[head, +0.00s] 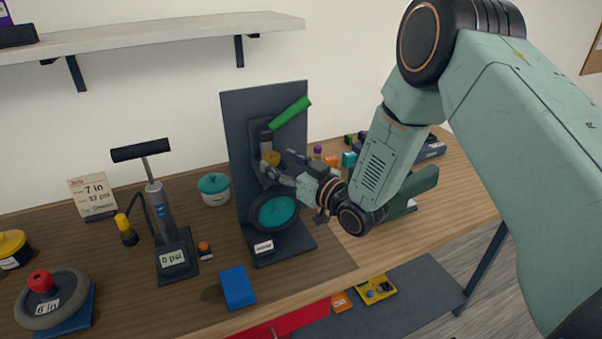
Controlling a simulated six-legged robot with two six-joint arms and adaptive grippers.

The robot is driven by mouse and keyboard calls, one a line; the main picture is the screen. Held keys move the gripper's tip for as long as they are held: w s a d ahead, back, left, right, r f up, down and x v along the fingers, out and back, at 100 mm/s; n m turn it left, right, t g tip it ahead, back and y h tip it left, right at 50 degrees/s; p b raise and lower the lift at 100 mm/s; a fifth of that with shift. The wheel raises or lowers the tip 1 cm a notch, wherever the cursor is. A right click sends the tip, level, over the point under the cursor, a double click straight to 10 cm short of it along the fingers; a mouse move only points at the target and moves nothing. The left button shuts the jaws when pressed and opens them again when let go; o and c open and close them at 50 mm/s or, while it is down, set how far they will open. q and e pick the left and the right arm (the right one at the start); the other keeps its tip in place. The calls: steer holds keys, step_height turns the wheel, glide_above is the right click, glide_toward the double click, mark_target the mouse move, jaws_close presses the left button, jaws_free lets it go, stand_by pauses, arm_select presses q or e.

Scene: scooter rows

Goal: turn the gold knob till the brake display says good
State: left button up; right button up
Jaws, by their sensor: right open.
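The gold knob (272,158) is on the dark upright stand (240,130), below a green lever (290,113). My right gripper (268,168) is open at the knob, with its fingers close around or beside it; I cannot tell whether they touch it. A dark wheel with a teal centre (275,211) sits on the stand below the gripper. A small white display (263,247) is at the stand's base, and its text is too small to read. My left gripper is not in view.
A pump (160,205) with a 0 psi display stands left of the stand. A shelf (150,35) hangs above. Small coloured items sit behind my right arm.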

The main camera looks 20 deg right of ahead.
steer(key=v, duration=1)
steer(key=shift+r, duration=0.1)
